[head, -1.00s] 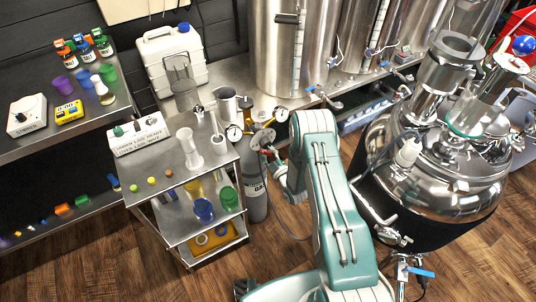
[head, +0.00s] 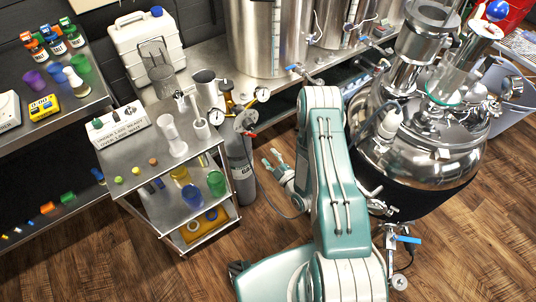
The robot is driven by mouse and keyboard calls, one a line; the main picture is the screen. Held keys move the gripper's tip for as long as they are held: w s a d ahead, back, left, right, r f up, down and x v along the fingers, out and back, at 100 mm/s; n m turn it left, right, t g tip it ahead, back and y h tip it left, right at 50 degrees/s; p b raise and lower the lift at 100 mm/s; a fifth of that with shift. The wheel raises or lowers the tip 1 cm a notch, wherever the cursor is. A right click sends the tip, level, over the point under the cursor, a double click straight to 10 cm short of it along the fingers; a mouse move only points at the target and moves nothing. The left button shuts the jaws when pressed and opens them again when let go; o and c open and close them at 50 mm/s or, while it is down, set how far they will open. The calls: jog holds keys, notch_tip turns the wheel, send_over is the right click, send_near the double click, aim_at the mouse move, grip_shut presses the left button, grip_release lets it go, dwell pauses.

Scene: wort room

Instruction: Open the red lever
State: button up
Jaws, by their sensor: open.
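A small red lever (head: 249,133) shows at the top of the grey gas cylinder (head: 240,168), below the brass regulator and its two round gauges. It is small and its exact position is hard to tell. My gripper (head: 270,158) is teal, at the end of my arm, to the right of the cylinder and lower in the picture than the lever. Its fingers are spread and empty, pointing up and left. A gap shows between the fingers and the lever. My arm hides part of the floor behind it.
A steel cart (head: 190,222) with cups and small balls stands left of the cylinder. A large steel vessel (head: 425,165) in a black jacket stands at the right. A blue-handled valve (head: 405,239) sits low in front of it.

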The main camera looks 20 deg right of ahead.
aim_at(252, 136)
jog(key=shift+w, duration=0.1)
jog(key=a+r+m+g+h, duration=0.3)
jog(key=a+h, duration=0.1)
jog(key=h, duration=0.1)
jog(key=x, duration=0.7)
jog(key=r+x, duration=0.1)
jog(key=x, duration=0.3)
jog(key=shift+w+d+f, duration=0.1)
jog(key=shift+w+d, duration=0.15)
jog(key=shift+w, duration=0.2)
grip_shut()
